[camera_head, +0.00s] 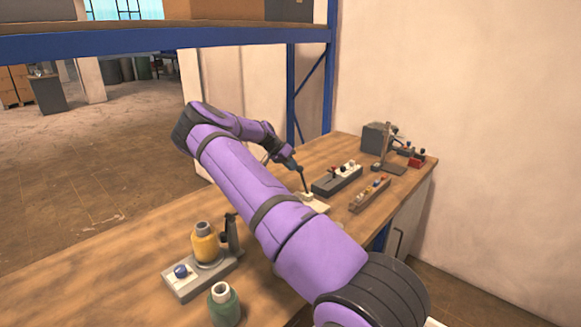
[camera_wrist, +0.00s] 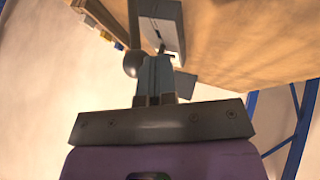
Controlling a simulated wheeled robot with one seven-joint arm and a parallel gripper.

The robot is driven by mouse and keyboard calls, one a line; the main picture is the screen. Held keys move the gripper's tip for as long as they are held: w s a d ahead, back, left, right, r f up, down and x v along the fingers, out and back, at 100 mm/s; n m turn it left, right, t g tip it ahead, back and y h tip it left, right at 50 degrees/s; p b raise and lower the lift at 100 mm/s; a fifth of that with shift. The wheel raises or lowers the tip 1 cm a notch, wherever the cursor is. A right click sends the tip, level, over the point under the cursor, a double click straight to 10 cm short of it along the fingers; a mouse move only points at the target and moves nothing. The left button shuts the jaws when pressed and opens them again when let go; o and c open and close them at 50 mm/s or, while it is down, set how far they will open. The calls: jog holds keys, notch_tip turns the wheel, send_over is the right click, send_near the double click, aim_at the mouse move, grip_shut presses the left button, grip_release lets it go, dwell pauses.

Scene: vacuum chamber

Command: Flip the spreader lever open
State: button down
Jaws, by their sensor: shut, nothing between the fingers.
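In the wrist view my gripper (camera_wrist: 157,64) is shut, with its fingers close together and nothing visible between them. A dark lever with a round knob (camera_wrist: 133,63) is just left of the fingertips; I cannot tell whether they touch. Its stem runs up beside a pale grey block (camera_wrist: 172,30). In the head view my gripper (camera_head: 292,163) is above the bench, beside a dark upright rod (camera_head: 304,180), which seems to be this lever. The rod leans slightly and rises from a small cream base (camera_head: 318,206). My arm hides part of that base.
On the wooden bench (camera_head: 150,245), a grey switch box (camera_head: 337,180) and a brown rack (camera_head: 370,194) stand right of the base. A stand (camera_head: 388,150) is behind them. A yellow bottle (camera_head: 205,244) and green bottle (camera_head: 224,305) are in front. A blue shelf beam (camera_head: 150,41) crosses above.

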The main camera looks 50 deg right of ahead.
jog(key=shift+s, duration=0.15)
jog(key=s+r+m+t, duration=0.1)
jog(key=s+t, duration=0.5)
jog(key=s, duration=0.4)
jog(key=shift+s+r+m, duration=0.3)
jog(key=shift+r+m, duration=0.1)
jog(key=shift+s+f, duration=0.1)
jog(key=shift+s, duration=0.1)
dwell(0.5)
